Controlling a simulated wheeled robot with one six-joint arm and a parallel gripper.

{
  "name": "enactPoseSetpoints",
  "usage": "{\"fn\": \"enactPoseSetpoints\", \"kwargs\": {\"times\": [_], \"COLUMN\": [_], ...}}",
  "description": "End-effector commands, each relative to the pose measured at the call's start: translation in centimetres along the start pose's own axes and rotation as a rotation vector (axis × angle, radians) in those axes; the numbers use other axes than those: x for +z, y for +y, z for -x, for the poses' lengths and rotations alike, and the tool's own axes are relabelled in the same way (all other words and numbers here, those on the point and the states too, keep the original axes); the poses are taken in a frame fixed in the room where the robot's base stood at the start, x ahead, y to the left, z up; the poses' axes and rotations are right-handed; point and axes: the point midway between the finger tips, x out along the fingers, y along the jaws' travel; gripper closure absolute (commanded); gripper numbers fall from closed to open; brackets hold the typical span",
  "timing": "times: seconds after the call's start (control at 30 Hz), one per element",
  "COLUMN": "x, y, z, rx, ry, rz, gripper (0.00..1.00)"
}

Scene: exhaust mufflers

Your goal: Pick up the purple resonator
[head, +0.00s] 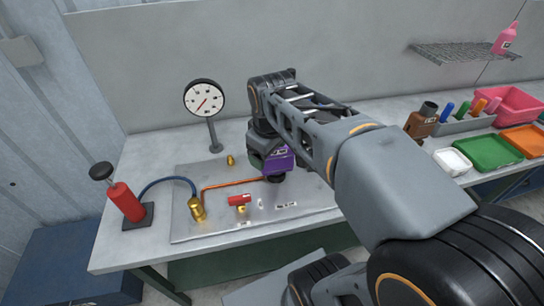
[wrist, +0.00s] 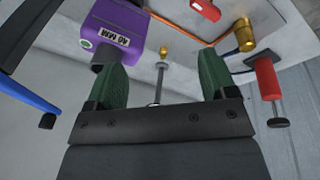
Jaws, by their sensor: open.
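The purple resonator (head: 281,160) is a boxy purple body on the right half of the grey metal plate on the bench, partly hidden by my gripper in the head view. In the wrist view the resonator (wrist: 117,32) shows a "40 MM" label and a dark pipe end, at the upper left by the left finger. My gripper (wrist: 162,68) has its two green fingers wide apart, with nothing held between them. The resonator lies mostly beside the left fingertip, not centred between the fingers. Whether they touch is unclear. In the head view my gripper (head: 266,152) is right at the resonator.
A dial gauge (head: 204,98) stands behind the plate (head: 215,225). A red hand pump (head: 125,202), brass fitting (head: 197,208), copper pipe (head: 232,185) and red-handled valve (head: 240,200) are to the left. Coloured trays, such as the green tray (head: 487,152), stand at right.

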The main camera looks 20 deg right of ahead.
Motion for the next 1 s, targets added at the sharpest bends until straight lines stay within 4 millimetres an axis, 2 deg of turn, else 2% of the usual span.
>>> {"fn": "enactPoseSetpoints", "kwargs": {"times": [0.03,0.17,0.3,0.4,0.57,0.8,1.0], "x": [-1.4,-4.0,-6.0,-6.8,-7.2,-6.1,-5.5], "y": [1.6,5.0,7.9,9.4,10.4,10.3,10.2], "z": [0.6,2.1,2.9,3.2,2.4,-1.7,-4.1], "rx": [-0.008,-0.043,-0.094,-0.126,-0.158,-0.163,-0.161], "ry": [-0.034,-0.113,-0.17,-0.194,-0.212,-0.215,-0.214], "rz": [0.104,0.403,0.657,0.781,0.885,0.903,0.902], "gripper": [0.17,0.06,0.06,0.06,0.06,0.06,0.06]}}
